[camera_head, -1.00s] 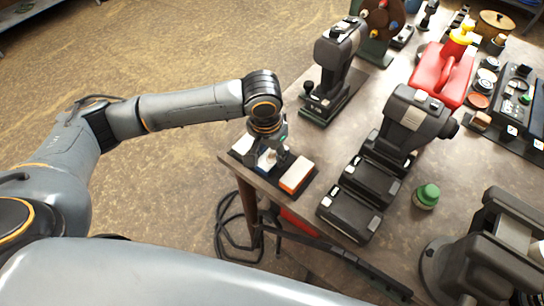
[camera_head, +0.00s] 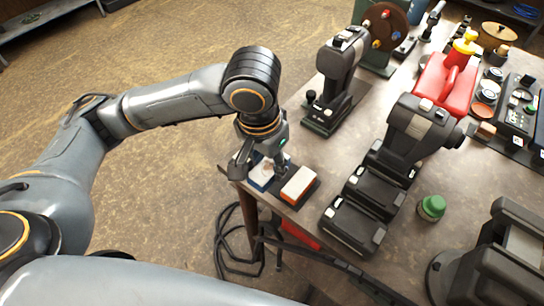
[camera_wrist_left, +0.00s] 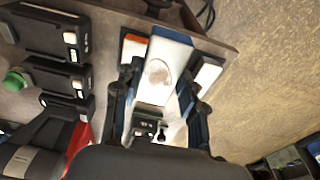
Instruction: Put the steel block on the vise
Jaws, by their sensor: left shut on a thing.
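My left gripper (camera_head: 264,160) is shut on a blue-and-white block (camera_head: 261,177) at the table's near left corner. In the left wrist view, the block (camera_wrist_left: 157,80) shows a pale face with a round mark and a blue end, between the two fingers. I cannot tell whether this is the steel block, nor whether it is clear of the rack.
An orange-and-white block (camera_head: 298,184) lies on the dark rack beside the gripper; a white block (camera_wrist_left: 206,73) is on the other side. Black power tools (camera_head: 336,75), battery packs (camera_head: 353,227), a green-capped jar (camera_head: 432,207) and a red can (camera_head: 447,78) crowd the table.

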